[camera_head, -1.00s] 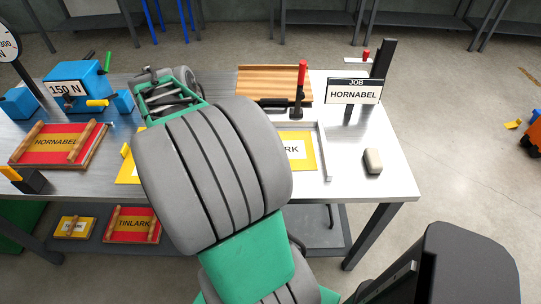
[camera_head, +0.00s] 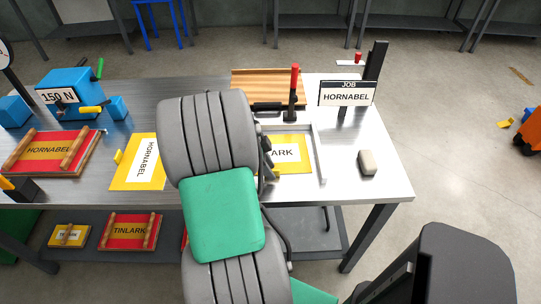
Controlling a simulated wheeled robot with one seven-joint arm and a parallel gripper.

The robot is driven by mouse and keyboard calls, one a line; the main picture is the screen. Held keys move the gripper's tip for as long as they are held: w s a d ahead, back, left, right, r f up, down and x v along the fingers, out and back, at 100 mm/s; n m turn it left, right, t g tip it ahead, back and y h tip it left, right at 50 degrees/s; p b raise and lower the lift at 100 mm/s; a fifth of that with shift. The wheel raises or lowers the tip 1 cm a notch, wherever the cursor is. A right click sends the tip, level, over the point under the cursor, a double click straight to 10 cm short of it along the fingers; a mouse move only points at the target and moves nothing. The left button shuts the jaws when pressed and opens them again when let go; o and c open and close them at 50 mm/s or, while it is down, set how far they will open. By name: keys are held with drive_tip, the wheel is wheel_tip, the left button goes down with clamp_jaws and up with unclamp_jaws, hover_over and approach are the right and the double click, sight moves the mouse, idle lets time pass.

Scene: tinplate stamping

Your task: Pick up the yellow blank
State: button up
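A yellow blank marked HORNABEL (camera_head: 124,177) lies flat on the metal table, left of my arm. A second yellow sheet (camera_head: 292,164), its visible letters reading ARK, lies right of my arm inside a grey frame (camera_head: 319,155). My arm hides its left part. My arm's thick grey and green links cover the middle of the table. A dark part shows at the arm's right edge, over the left side of the second sheet; it may belong to my gripper. The fingers are hidden, so I cannot see whether they are open or hold anything.
A red-handled clamp (camera_head: 294,88) and a wooden board (camera_head: 262,84) stand behind the frame. A red HORNABEL die (camera_head: 51,151) and a blue 150 N device (camera_head: 72,88) are at left.

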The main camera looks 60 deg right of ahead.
clamp_jaws()
drive_tip(key=shift+r, duration=0.1)
idle(0.5)
